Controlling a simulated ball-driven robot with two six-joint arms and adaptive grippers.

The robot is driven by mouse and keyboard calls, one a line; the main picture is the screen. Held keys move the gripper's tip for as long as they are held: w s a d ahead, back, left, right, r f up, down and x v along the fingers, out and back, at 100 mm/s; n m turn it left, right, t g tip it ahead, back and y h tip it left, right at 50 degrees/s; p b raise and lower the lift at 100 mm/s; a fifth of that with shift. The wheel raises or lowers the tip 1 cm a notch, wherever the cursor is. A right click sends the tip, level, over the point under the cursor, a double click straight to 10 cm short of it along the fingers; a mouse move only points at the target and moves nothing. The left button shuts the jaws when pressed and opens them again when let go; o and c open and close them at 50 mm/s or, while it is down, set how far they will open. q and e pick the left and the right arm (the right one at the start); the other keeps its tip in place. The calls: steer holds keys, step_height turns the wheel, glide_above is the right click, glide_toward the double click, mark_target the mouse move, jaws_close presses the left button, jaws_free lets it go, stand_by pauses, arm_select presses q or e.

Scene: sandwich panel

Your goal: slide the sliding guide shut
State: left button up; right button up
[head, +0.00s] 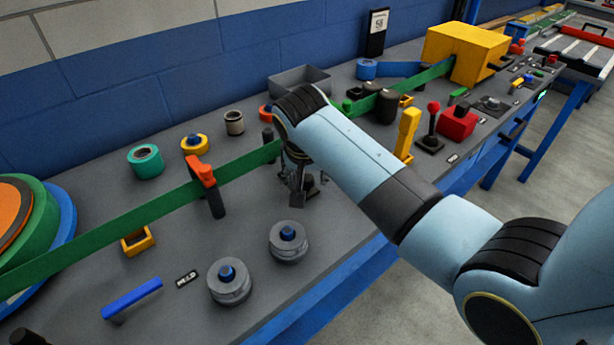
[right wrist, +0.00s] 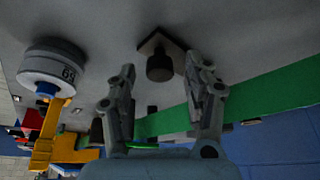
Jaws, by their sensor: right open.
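A green band (head: 130,217) runs lengthwise over the grey bench, and it also shows behind the fingers in the right wrist view (right wrist: 270,90). An orange clamp-like piece with a dark handle (head: 203,180) sits at the band. A dark round knob on a small square base (right wrist: 160,62) lies just beyond my open right fingertips in the wrist view. I cannot tell which of these is the sliding guide. My right gripper (head: 303,188) is beside the band, partly hidden by its own arm; its fingers (right wrist: 163,78) are apart with nothing between them. My left gripper is out of view.
Grey discs with blue knobs (head: 229,284) stand at the front; a numbered grey disc (right wrist: 52,68) is left in the wrist view. A yellow lever (head: 407,132), red-knobbed lever (head: 432,122) and yellow box (head: 462,52) stand farther right. A blue handle (head: 131,297) lies front left.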

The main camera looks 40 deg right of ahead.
steer(key=shift+w+d+f, duration=0.1)
steer(key=shift+f, duration=0.2)
jaws_close()
